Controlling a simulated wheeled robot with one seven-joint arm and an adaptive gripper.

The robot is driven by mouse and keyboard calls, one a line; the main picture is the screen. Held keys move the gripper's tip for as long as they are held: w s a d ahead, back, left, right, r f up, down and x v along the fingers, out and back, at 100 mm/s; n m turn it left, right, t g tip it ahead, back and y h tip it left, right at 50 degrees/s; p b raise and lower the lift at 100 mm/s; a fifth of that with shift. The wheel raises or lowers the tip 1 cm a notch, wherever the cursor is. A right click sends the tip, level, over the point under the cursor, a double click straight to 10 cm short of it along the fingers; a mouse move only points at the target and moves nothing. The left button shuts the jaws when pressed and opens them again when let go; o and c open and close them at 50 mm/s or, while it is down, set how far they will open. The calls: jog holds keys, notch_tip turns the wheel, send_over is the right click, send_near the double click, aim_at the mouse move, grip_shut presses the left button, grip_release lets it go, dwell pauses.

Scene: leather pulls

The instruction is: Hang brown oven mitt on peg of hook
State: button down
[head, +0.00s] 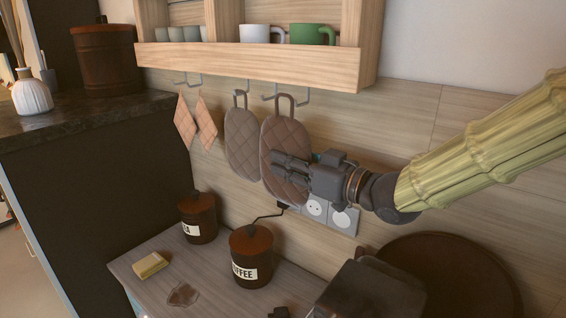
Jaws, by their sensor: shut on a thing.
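The brown oven mitt (284,135) is quilted and hangs upright below the wooden shelf, its loop (286,101) at the top. The loop is at the metal hook (304,98) under the shelf; I cannot tell whether it is around a peg or just in front of it. My gripper (277,164) comes from the right and is shut on the mitt's middle, with its fingers over the front face. The mitt's lower part is partly hidden by the fingers.
A grey-brown mitt (241,146) hangs close on the left, and pinkish potholders (196,122) hang farther left. Mugs (312,34) stand on the shelf (250,65). Below are wall sockets (316,207), a coffee canister (251,252), a tea canister (198,217) and a sponge (150,265).

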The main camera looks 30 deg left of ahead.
jog(key=shift+w+d+f, duration=0.1)
jog(key=shift+w+f, duration=0.15)
jog(key=shift+w, duration=0.55)
jog(key=shift+w+d+f, duration=0.1)
jog(key=shift+w+f, duration=0.15)
jog(key=shift+w, duration=0.5)
jog(key=shift+w+d+f, duration=0.1)
jog(key=shift+w+f, duration=0.15)
jog(key=shift+w, duration=0.55)
jog(key=c, duration=1.3)
grip_release()
jog(key=s+d, duration=0.1)
jog(key=d, duration=1.1)
jog(key=shift+s+f, duration=0.15)
jog(key=shift+s, duration=0.2)
